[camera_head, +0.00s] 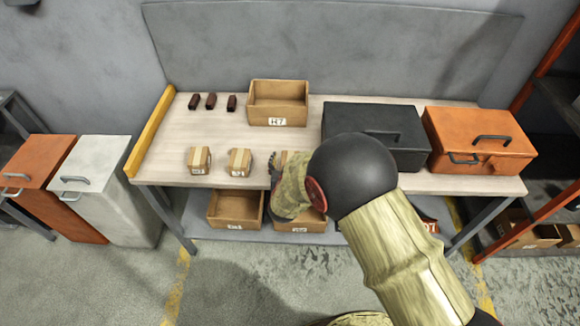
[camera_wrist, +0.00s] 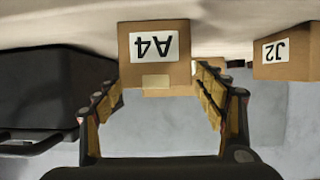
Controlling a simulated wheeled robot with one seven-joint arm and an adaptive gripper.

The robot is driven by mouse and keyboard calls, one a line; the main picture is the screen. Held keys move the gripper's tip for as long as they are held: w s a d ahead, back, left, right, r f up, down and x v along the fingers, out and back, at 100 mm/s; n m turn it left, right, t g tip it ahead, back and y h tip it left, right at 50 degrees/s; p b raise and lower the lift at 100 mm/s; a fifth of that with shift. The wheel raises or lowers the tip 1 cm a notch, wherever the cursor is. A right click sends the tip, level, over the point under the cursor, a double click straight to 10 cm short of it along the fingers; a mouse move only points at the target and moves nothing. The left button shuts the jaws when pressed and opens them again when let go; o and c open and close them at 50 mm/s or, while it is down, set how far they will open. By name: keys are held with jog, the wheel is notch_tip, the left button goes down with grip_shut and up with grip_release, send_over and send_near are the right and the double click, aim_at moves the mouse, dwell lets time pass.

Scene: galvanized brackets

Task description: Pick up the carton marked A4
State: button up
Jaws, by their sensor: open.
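The carton marked A4 (camera_wrist: 185,65) is a small brown box with a white label, shown upside down in the wrist view. In the head view the carton at the gripper (camera_head: 284,156) is mostly hidden by my arm. My gripper (camera_wrist: 160,92) is open, with its two fingers on either side of the A4 carton's lower picture edge. Whether the fingers touch it cannot be told. In the head view my gripper (camera_head: 273,170) is at the table's front edge.
The J2 carton (camera_head: 240,161) stands to the left, with another carton (camera_head: 199,160) beyond it. The H7 bin (camera_head: 278,89) is behind. A black case (camera_head: 350,112) and orange case (camera_head: 490,130) stand right. More bins (camera_head: 236,222) sit on the lower shelf.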

aim_at(291, 154)
jog(key=b+x, duration=0.2)
jog(key=x, duration=0.3)
jog(key=shift+d+f, duration=0.1)
jog(key=shift+f, duration=0.1)
jog(key=c, duration=1.4)
jog(key=shift+r, duration=0.1)
jog(key=shift+r, duration=0.1)
